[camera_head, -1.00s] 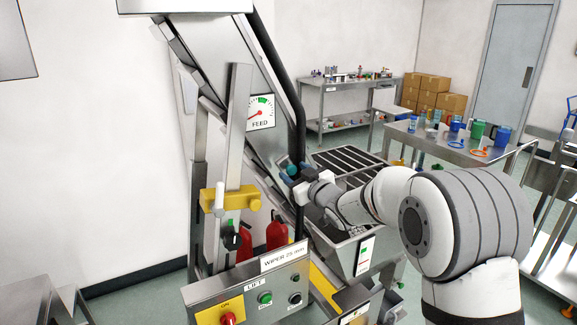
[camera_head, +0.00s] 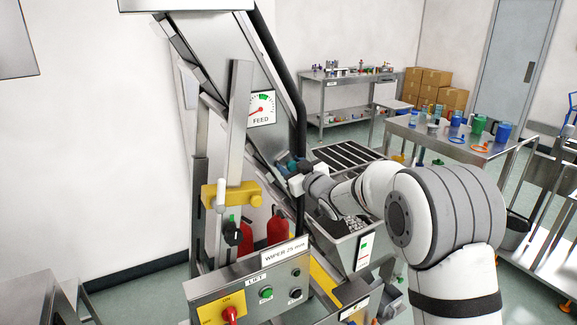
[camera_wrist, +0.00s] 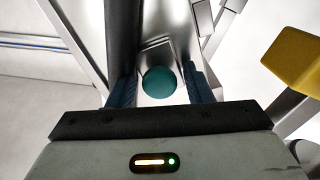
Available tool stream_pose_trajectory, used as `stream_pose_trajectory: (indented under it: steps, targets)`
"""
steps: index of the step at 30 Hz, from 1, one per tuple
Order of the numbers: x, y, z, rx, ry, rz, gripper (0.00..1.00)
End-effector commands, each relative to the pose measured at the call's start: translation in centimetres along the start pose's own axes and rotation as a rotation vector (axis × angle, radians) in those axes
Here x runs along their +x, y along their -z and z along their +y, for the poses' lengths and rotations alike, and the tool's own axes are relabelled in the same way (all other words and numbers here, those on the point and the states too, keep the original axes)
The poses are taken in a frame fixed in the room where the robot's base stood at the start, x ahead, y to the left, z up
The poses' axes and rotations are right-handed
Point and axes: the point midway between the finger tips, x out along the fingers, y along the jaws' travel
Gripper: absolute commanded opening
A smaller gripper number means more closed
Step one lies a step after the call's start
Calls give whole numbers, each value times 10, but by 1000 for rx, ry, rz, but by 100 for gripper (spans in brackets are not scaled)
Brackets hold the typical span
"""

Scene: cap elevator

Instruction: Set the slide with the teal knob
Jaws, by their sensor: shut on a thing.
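The teal knob (camera_wrist: 161,82) shows round between the two blue fingers of my gripper (camera_wrist: 161,90) in the wrist view. In the head view my gripper (camera_head: 291,164) is at the side of the inclined steel elevator (camera_head: 215,62), beside the black tube, and mostly hides the knob. The slide's bracket shows as thin metal plates behind the knob in the wrist view. The FEED gauge (camera_head: 262,107) has a green arc at its top and a red needle pointing to the lower left. A sign reads WIPER 25 mm (camera_head: 284,254).
A yellow clamp (camera_head: 231,195) sits on the elevator frame, left of my gripper. A control box (camera_head: 255,290) with green and black buttons and a red switch stands in front. A steel hopper (camera_head: 350,245) lies below my arm. A table with cups stands at the right.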

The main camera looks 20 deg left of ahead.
Motion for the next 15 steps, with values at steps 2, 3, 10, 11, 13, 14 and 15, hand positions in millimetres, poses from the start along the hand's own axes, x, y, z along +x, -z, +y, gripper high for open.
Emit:
stream_pose_trajectory:
  steps: [2, 3, 10, 11, 13, 14, 15]
  targets:
    - [0, 0, 1, 2, -2, 0, 9]
    - [0, 0, 1, 2, -2, 0, 6]
    - [0, -14, 4, 3, -4, -1, 5]
    - [0, -18, 5, 3, -4, -1, 5]
    - [-1, -30, 7, 4, -5, -2, 5]
    - [-1, -35, 8, 4, -4, -2, 5]
    - [-1, -41, 10, 3, -4, -2, 5]
